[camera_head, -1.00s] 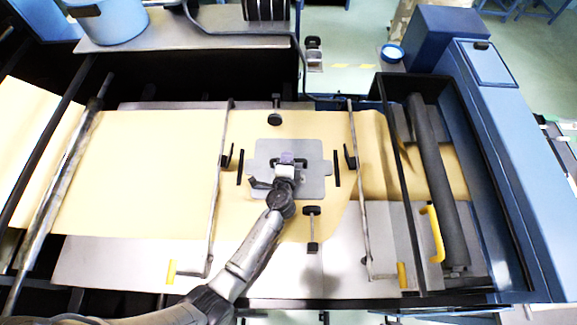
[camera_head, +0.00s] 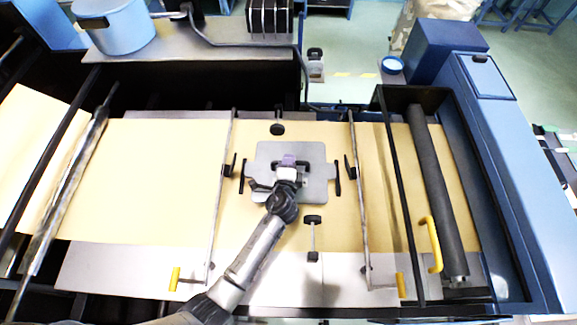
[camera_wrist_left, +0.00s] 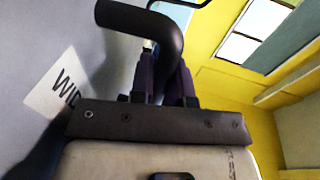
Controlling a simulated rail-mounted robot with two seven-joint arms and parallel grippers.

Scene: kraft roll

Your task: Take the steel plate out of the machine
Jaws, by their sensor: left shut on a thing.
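A dark handle stands up from the plate; in the left wrist view the curved black handle (camera_wrist_left: 160,32) passes between the purple fingers. My left gripper (camera_head: 288,165) is shut on this handle. The wrist view also shows the grey plate (camera_wrist_left: 30,45) with a white label, partly cut off. Whether the plate touches the paper cannot be told. My right gripper is not in view.
Metal rods (camera_head: 217,205) and (camera_head: 359,200) flank the plate. Small black clamps (camera_head: 277,129) and (camera_head: 312,220) sit behind and in front of it. A dark roller (camera_head: 438,190) with a yellow handle (camera_head: 434,245) is at right. A blue pot (camera_head: 118,30) stands on the back shelf.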

